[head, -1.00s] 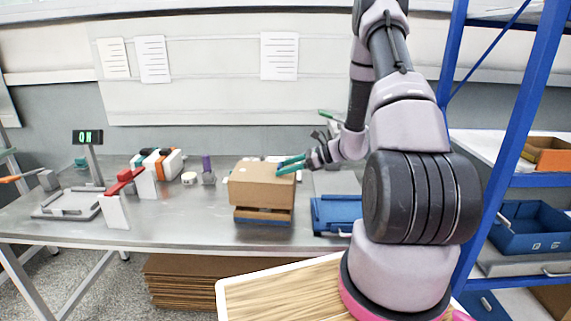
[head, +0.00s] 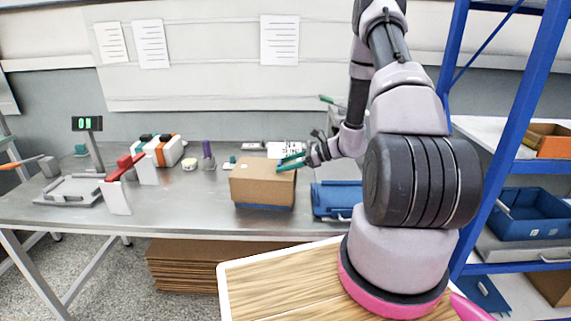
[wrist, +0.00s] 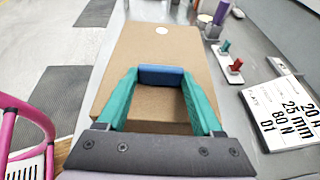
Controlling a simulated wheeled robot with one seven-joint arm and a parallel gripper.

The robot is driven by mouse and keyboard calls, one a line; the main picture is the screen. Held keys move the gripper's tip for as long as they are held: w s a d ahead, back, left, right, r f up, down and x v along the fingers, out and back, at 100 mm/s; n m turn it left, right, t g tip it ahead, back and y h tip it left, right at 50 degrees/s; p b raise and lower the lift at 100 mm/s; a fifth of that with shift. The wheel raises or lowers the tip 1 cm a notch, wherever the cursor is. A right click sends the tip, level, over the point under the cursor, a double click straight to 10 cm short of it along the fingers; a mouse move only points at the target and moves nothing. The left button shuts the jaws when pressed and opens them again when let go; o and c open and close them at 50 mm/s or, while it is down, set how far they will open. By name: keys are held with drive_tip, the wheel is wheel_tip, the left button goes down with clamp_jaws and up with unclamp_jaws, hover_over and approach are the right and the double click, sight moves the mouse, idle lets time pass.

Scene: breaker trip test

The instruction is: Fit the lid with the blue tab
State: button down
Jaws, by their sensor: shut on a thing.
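The lid (head: 262,183) is a brown cardboard cover on the metal bench, low over a base whose thin blue strip (head: 265,207) shows along the bottom front. In the wrist view the lid (wrist: 150,48) fills the middle, with a white round spot on its top. Its blue tab (wrist: 161,75) stands between the teal fingers of my gripper (wrist: 161,80). My gripper (head: 291,162) is shut on this tab at the lid's right side in the head view. Most of the base is hidden under the lid, and I cannot tell whether the lid is fully down.
A white label plate (wrist: 290,112) and small green and red pieces (wrist: 230,58) lie beside the lid. A blue tray (head: 337,200) is close to its right. Red-and-white clamps (head: 116,190) and a green display (head: 87,124) stand at left.

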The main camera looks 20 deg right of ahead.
unclamp_jaws()
drive_tip(key=v, duration=1)
drive_tip(key=shift+d+r, duration=0.25)
drive_tip(key=shift+d, duration=0.05)
drive_tip(key=shift+s, duration=0.1)
